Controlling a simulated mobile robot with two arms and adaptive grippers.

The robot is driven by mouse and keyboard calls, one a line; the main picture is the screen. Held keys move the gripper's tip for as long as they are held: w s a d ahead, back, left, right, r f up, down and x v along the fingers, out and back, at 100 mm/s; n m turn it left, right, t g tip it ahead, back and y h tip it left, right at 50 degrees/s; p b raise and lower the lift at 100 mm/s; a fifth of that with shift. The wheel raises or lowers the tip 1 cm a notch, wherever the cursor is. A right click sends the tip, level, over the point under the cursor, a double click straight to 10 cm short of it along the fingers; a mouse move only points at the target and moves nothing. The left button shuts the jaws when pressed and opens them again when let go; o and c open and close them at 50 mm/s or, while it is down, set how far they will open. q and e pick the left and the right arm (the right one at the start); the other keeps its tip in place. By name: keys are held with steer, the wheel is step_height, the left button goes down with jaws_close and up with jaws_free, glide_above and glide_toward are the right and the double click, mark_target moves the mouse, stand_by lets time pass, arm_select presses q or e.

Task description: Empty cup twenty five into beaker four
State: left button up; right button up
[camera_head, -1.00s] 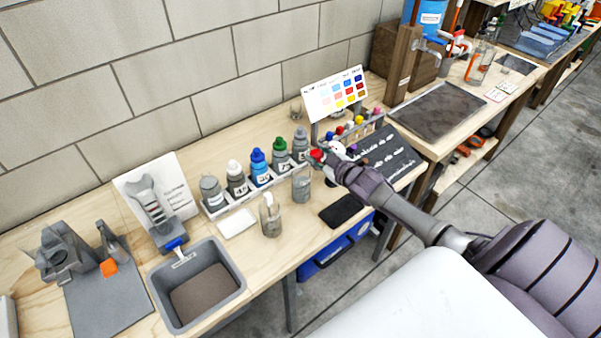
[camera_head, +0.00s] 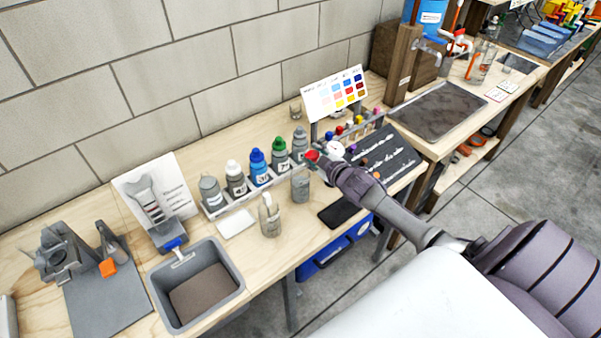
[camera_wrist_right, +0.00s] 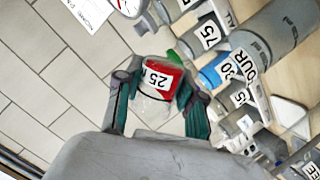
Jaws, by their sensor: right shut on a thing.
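Cup twenty five (camera_wrist_right: 157,84) is a small clear cup with red in it and a white label reading 25. My right gripper (camera_wrist_right: 155,100) is shut on it in the right wrist view. In the head view the right gripper (camera_head: 316,158) holds the red-looking cup (camera_head: 311,155) above and slightly right of a grey, clear-walled beaker (camera_head: 300,187). In the wrist view a large grey cylinder (camera_wrist_right: 285,32) has a partly visible label ending in "OUR", which fits beaker four. No stream from the cup shows. My left gripper is out of view.
Several bottles with grey, white, blue and green caps stand in a white rack (camera_head: 230,203) left of the beaker. A black pad (camera_head: 345,212) lies at the front edge.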

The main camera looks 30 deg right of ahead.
steer(key=shift+a, duration=0.2)
steer(key=shift+d+f+n, duration=0.25)
steer(key=shift+n, duration=0.05)
steer(key=shift+a+b, duration=0.3)
steer(key=shift+b, duration=0.1)
steer(key=shift+f+n, duration=0.15)
steer(key=shift+n, duration=0.15)
steer(key=shift+d, duration=0.25)
steer(key=shift+a+r+h, duration=0.2)
steer(key=shift+a+h, duration=0.05)
steer(key=shift+h, duration=0.05)
steer(key=shift+d+n, duration=0.1)
steer(key=shift+n, duration=0.2)
steer(key=shift+d+g, duration=0.15)
steer(key=shift+g, duration=0.15)
steer(key=shift+a+r+n+h, duration=0.1)
steer(key=shift+a+n+h, duration=0.15)
steer(key=shift+n+h, duration=0.05)
